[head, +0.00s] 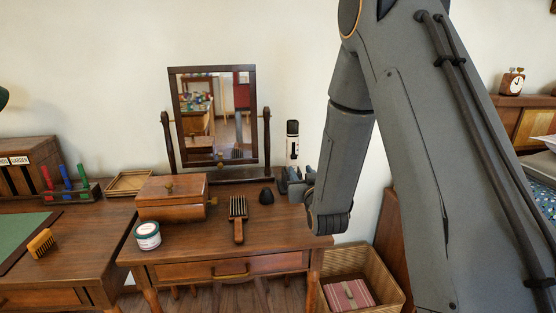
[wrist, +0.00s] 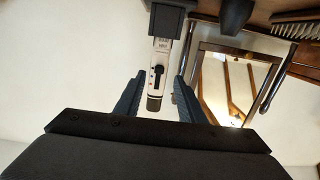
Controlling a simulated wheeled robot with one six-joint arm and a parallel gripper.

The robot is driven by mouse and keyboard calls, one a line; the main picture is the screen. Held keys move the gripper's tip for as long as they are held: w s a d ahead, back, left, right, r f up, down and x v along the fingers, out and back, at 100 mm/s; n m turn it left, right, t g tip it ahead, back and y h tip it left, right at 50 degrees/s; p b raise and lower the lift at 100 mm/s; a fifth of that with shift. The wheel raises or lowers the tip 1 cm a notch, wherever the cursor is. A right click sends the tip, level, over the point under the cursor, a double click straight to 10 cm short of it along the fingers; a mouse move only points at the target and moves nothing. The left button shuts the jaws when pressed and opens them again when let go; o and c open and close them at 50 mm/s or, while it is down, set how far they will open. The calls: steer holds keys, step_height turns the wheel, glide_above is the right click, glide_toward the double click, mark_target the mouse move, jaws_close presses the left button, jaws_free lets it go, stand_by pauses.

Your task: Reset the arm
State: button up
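My gripper (head: 297,182) is at the right end of the dressing table, partly hidden behind my own arm in the head view. In the wrist view my gripper (wrist: 160,78) is open, its two dark blue fingers apart. A white device with black ends (head: 293,148) stands upright just above the gripper in the head view. It also shows in the wrist view (wrist: 164,48), with its black end in the gap between the fingers. I see no finger pressed against it. Its foot is hidden in the head view.
The dressing table (head: 270,222) holds a wooden box (head: 172,200), a white jar (head: 147,236), a brush (head: 238,218), a small dark object (head: 266,196) and a framed mirror (head: 214,115). A basket (head: 390,290) stands on the floor below my arm. The wall above is clear.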

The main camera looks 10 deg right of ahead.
steer(key=s+g+p, duration=0.4)
steer(key=s+g, duration=1.3)
steer(key=s, duration=2.1)
steer(key=shift+f+p, duration=0.2)
steer(key=shift+p, duration=0.2)
steer(key=shift+a, duration=0.1)
